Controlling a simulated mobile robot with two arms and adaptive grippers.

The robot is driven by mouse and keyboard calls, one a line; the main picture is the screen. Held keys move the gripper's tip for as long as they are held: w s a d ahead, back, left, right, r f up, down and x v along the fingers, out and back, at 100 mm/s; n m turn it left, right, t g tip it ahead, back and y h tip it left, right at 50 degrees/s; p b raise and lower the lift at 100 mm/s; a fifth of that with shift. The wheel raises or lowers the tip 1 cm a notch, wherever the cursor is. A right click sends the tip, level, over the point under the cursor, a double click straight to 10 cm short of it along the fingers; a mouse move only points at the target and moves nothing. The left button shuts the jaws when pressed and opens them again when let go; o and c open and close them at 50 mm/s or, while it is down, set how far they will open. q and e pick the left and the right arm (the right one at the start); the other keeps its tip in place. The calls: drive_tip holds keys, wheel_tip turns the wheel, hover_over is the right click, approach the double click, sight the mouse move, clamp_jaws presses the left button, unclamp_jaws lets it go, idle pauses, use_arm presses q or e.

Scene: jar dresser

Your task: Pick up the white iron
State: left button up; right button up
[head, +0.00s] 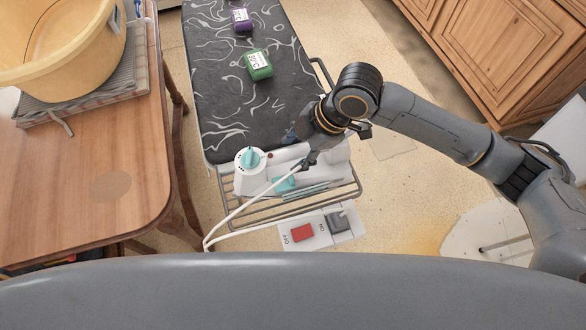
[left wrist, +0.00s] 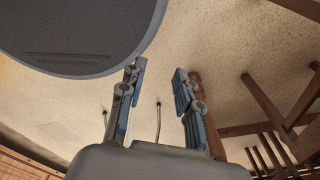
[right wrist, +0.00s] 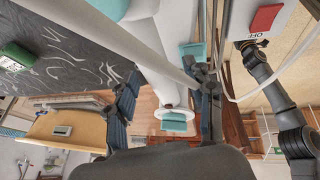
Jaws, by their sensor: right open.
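The white iron (head: 248,181) with teal parts lies on the metal rest at the near end of the dark patterned ironing board (head: 225,100). My right gripper (head: 299,148) is open over the iron, and its arm hides part of it. In the right wrist view, a white and teal part of the iron (right wrist: 165,70) shows between the spread fingers. I cannot tell whether they touch it. My left gripper (left wrist: 155,85) is open and empty above the floor, and is not in the head view.
A green box (head: 258,65) and a purple box (head: 242,19) sit on the board. A white cord (head: 235,213) loops by a panel with a red switch (head: 302,233). A wooden table (head: 90,180) with a yellow tub (head: 65,45) stands left. Wooden cabinets (head: 500,50) stand back right.

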drive_tip(key=shift+a+f, duration=0.3)
drive_tip(key=shift+f, duration=0.25)
drive_tip(key=shift+f, duration=0.15)
clamp_jaws()
idle(0.3)
